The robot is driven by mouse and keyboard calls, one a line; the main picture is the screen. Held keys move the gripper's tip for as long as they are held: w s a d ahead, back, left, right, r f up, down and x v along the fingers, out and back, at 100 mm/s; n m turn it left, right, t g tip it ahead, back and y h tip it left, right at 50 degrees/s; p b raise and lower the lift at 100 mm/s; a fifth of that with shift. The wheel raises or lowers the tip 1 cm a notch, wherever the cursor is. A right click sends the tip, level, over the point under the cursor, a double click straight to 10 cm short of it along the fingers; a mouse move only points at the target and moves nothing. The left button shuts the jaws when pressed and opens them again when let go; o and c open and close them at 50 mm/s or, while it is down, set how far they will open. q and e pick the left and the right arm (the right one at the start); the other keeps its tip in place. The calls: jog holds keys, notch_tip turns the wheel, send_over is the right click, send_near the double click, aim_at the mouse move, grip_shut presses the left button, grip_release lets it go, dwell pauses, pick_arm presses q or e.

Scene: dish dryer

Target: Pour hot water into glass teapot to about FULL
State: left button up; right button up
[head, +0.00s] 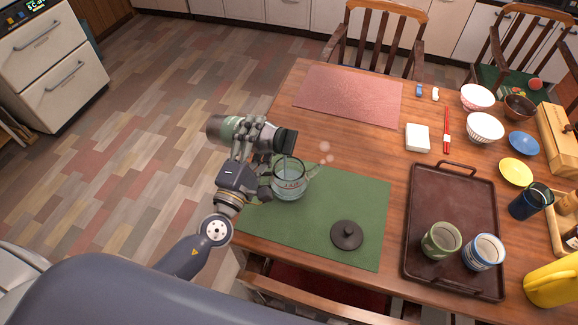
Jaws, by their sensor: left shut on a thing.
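My left gripper (254,145) is shut on a green and grey cylindrical flask (226,130). The flask is tilted well over, its dark mouth (286,142) on the right, just above the glass teapot (289,181). The clear teapot stands upright on the green mat (325,206), with its spout to the right. Clear liquid seems to show inside it, but the exact level is hard to tell. Pale round puffs hang just right of the flask's mouth. A dark round lid (346,236) lies on the mat, apart from the teapot. My right gripper is not in view.
A dark tray (423,190) with a green cup (440,240) and a blue-white cup (483,252) stands right of the mat. A pink mat (350,95) lies bare behind. Bowls, plates and a yellow container (552,285) fill the right side.

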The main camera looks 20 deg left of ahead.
pick_arm(q)
jog(key=shift+d+r+m+p, duration=0.3)
jog(key=shift+r+m, duration=0.05)
jog(key=shift+m, duration=0.15)
dwell(1.4)
jog(key=shift+s+d+f+m+h, duration=0.1)
jog(key=shift+f+m+h, duration=0.1)
jog(key=shift+m, duration=0.35)
jog(key=shift+d+f+m+h, duration=0.1)
jog(key=shift+f+m, duration=0.05)
jog(key=shift+m, duration=0.4)
dwell(3.2)
